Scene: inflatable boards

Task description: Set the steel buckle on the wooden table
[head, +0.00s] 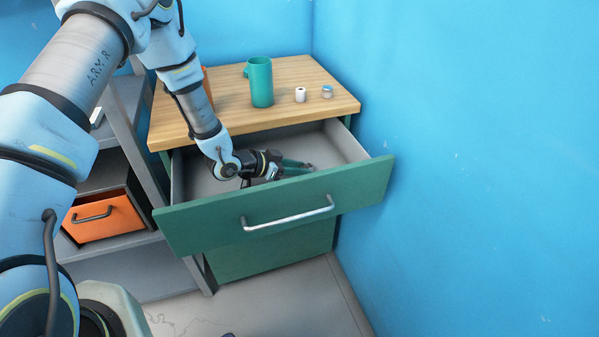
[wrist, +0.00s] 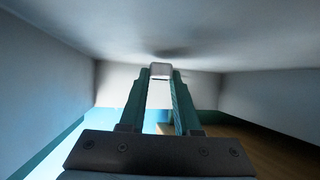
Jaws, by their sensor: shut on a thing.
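My gripper (head: 300,166) reaches down into the open drawer (head: 345,145) of a green cabinet, its fingers pointing right. In the wrist view my gripper (wrist: 160,75) has its two green fingers closed on a small pale grey, squarish piece, which looks like the steel buckle (wrist: 160,70). In the head view the buckle is too small and too covered by the fingertips to make out. The wooden table (head: 220,108) is the light wood top of the cabinet, behind and above the drawer.
On the wooden top stand a teal mug (head: 260,82), a small white roll-like item (head: 300,94), a small blue-and-white item (head: 327,91) and a partly hidden orange object (head: 207,86). Grey shelves with an orange bin (head: 103,217) stand left. A blue wall (head: 480,130) is right.

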